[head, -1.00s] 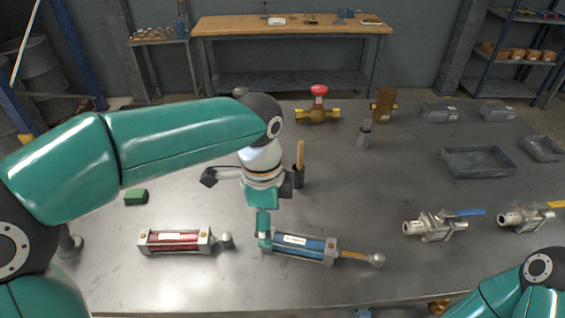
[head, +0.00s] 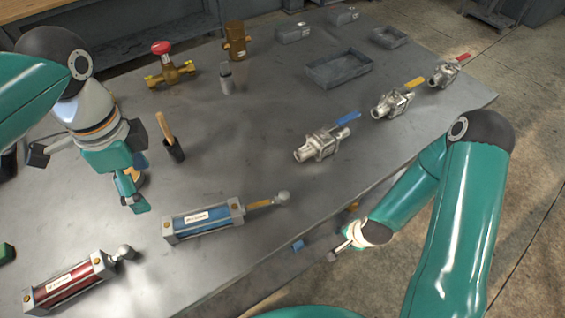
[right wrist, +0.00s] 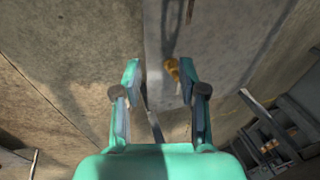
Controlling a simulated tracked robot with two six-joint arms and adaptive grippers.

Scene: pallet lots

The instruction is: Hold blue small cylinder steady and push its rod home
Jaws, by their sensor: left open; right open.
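The blue small cylinder (head: 205,222) lies on the grey table near its front edge. Its rod (head: 262,203) sticks out to the right and ends in a round silver knob (head: 282,197). My left gripper (head: 137,188) is open and empty, above the table to the left of the blue cylinder and apart from it.
A red cylinder (head: 70,282) lies left of the blue one. Valves with blue (head: 322,142), yellow (head: 392,100) and red (head: 445,72) handles stand to the right.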

